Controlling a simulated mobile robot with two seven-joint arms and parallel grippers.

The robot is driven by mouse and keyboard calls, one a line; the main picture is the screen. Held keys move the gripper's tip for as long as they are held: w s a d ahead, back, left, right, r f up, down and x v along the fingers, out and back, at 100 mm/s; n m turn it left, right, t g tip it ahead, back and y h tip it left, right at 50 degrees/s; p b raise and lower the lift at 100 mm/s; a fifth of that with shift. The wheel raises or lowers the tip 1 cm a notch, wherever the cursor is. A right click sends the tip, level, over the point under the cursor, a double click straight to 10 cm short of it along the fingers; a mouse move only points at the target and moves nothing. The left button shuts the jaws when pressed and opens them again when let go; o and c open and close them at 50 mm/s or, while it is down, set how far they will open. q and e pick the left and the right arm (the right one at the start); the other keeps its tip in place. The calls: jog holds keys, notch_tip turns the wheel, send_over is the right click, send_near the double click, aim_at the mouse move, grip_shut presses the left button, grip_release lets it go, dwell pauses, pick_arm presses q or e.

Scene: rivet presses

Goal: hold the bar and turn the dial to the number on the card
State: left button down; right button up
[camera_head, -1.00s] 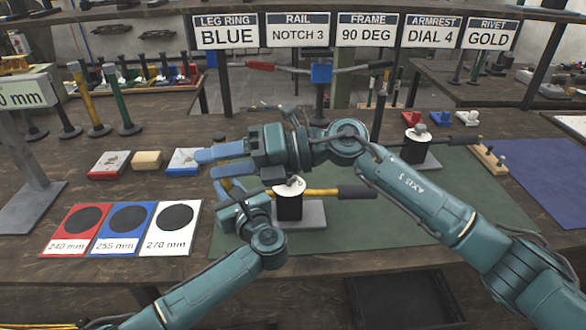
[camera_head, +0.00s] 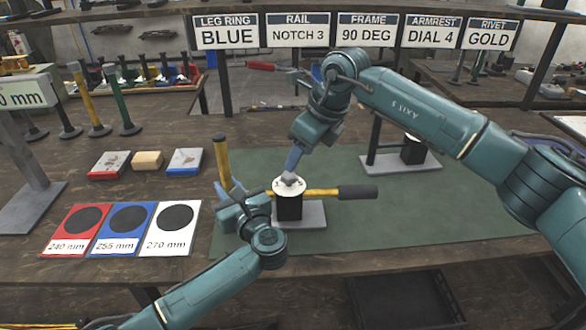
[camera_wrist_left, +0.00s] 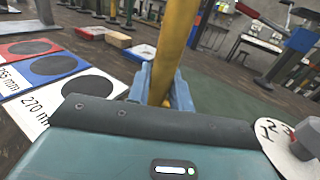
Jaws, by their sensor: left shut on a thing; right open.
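The dial (camera_head: 282,187) is a white numbered disc on a black block with a grey base plate. It also shows in the left wrist view (camera_wrist_left: 272,135), with a grey knob (camera_wrist_left: 306,138). A horizontal yellow bar with a black grip (camera_head: 358,192) sticks out right of the block. My left gripper (camera_head: 231,188), left of the dial, is shut on an upright yellow bar (camera_head: 222,168) with a dark top; this bar also rises between the fingers in the left wrist view (camera_wrist_left: 177,45). My right gripper (camera_head: 291,168) is open, pointing down just above the knob; contact is unclear. The card (camera_head: 433,31) reads ARMREST DIAL 4.
Red, blue and white size cards (camera_head: 124,229) lie at the left. Small trays and a wooden block (camera_head: 147,160) stand behind them. Another fixture (camera_head: 400,162) stands at the right rear of the green mat (camera_head: 355,226). The front right of the mat is clear.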

aim_at(293, 175)
jog(key=x, duration=0.5)
jog(key=shift+w+a+f, duration=0.1)
jog(key=shift+a+f, duration=0.05)
jog(key=shift+f, duration=0.2)
jog(key=shift+c, duration=0.4)
jog(key=c, duration=0.9)
